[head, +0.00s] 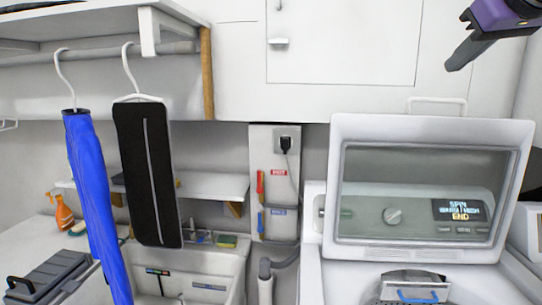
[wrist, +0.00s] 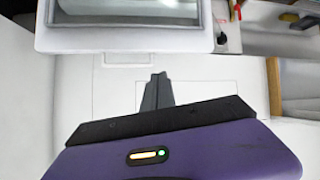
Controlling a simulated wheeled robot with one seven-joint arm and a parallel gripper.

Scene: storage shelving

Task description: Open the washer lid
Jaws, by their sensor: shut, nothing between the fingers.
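The washer lid (head: 350,133) stands raised and upright at the right of the head view. It has a white frame around a clear window. Through the window I see the control panel with a knob (head: 392,216) and a display (head: 459,210). Below the lid, part of the washer's opening (head: 384,293) shows, with something blue inside. My gripper (head: 455,63) is above and apart from the lid, at the top right. Its dark fingers are together and empty. In the wrist view the fingers (wrist: 157,90) are also closed, and the lid (wrist: 130,40) shows at the upper left, not touched.
White cabinets (head: 340,45) fill the wall behind. A pale handle (head: 437,102) shows just above the lid. A blue garment (head: 88,190) and a black one (head: 146,175) hang from a rail at left. A sink (head: 185,280) stands left of the washer.

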